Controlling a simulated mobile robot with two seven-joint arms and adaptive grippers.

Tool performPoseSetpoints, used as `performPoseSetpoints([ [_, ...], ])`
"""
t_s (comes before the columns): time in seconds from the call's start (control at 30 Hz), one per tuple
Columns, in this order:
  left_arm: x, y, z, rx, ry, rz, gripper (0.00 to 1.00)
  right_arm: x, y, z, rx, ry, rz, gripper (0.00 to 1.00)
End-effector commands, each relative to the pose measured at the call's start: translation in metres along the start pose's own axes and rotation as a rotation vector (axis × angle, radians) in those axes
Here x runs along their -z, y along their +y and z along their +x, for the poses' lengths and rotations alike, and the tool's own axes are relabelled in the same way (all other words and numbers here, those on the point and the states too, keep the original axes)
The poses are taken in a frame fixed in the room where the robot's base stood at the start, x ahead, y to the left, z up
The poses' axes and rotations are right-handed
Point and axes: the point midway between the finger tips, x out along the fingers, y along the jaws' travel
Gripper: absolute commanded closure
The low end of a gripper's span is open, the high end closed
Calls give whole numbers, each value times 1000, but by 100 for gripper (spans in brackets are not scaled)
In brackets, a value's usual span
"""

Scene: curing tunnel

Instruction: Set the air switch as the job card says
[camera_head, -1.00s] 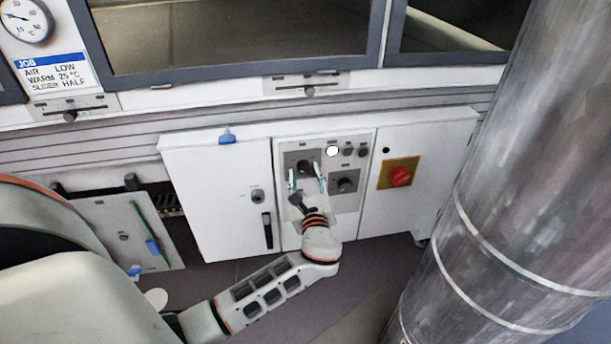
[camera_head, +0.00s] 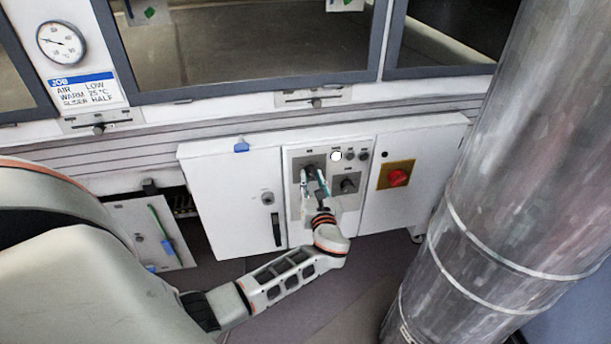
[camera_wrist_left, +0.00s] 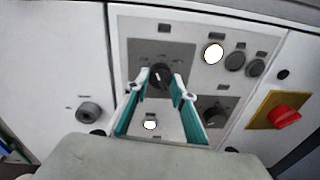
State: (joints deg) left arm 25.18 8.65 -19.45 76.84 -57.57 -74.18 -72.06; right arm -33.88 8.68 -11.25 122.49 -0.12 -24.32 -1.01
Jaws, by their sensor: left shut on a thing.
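The job card (camera_head: 90,97) on the frame at the upper left reads AIR LOW, WARM 25 °C, SLIDER HALF. The air switch is the dark upper knob (camera_head: 309,167) on a grey plate of the white cabinet; it also shows in the left wrist view (camera_wrist_left: 160,74). Its label is too small to read. My left gripper (camera_head: 313,178) reaches it from below, and its teal-lined fingers (camera_wrist_left: 161,86) are shut on the knob, one on each side. A pale mark shows on the knob's face. My right gripper is not in view.
A second knob (camera_head: 347,184) sits at the lower right of the switch. A lit white lamp (camera_head: 336,156) and two dark buttons are above it. A large metal duct (camera_head: 470,200) stands at the right.

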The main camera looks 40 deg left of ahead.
Motion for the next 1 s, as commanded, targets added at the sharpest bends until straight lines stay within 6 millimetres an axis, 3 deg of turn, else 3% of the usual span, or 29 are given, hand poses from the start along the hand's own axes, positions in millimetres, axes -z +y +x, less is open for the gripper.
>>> performPoseSetpoints([
  [0.03,-12,0,1,-3,-4,35,97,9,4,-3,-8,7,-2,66],
  [0.23,-9,0,0,-5,8,207,97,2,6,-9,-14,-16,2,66],
  [0.5,-5,1,0,-8,20,378,97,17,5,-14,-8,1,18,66],
  [1.0,0,0,0,-8,29,478,97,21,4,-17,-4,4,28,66],
])
